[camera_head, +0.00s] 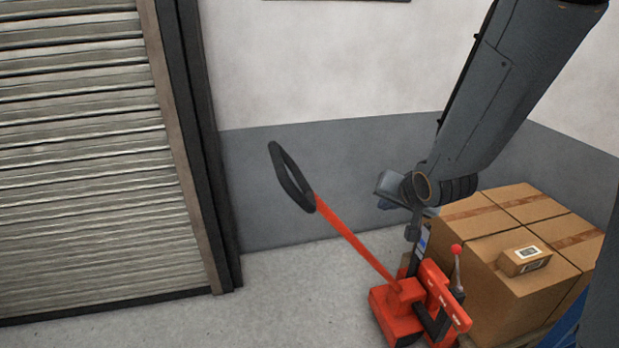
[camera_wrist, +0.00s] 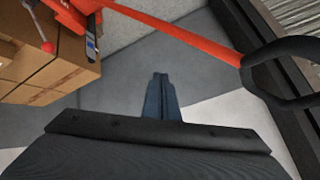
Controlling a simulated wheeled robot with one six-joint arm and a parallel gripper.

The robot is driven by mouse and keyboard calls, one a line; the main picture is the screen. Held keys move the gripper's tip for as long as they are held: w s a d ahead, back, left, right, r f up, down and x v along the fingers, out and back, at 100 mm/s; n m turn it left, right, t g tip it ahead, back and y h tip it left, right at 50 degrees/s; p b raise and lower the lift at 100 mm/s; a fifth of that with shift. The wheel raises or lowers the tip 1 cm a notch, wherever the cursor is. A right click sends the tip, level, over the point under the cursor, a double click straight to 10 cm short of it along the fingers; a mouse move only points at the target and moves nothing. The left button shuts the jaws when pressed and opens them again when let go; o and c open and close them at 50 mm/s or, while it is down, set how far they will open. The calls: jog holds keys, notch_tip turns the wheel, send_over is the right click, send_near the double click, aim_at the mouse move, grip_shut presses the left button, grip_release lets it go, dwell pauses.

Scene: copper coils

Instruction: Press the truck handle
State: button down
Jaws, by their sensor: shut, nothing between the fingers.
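The truck handle is a black loop (camera_head: 292,177) on a slanted red bar (camera_head: 355,243) that rises up and left from the red pallet truck (camera_head: 405,310). In the wrist view the loop (camera_wrist: 282,72) is at the right, with the red bar (camera_wrist: 185,32) running to the upper left. My gripper (camera_head: 388,205) hangs from the arm to the right of the handle and apart from it. In the wrist view my gripper (camera_wrist: 160,78) is shut, with its fingers together and empty, below the red bar in the picture.
Cardboard boxes (camera_head: 515,235) are stacked at the right behind the truck, with a small labelled box (camera_head: 524,260) on top. A lever with a red knob (camera_head: 456,250) stands on the truck. A roller shutter (camera_head: 85,150) is at the left. Grey floor (camera_head: 270,300) is clear left of the truck.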

jog(key=w+a+r+m+t+y+b, duration=0.3)
jog(key=w+a+y, duration=0.4)
jog(key=a, duration=0.3)
jog(key=shift+r+t+y, duration=0.3)
jog(key=shift+r+t, duration=0.15)
jog(key=shift+t, duration=0.55)
jog(key=w+a+f, duration=0.3)
jog(key=w+a, duration=0.4)
jog(key=a, duration=0.2)
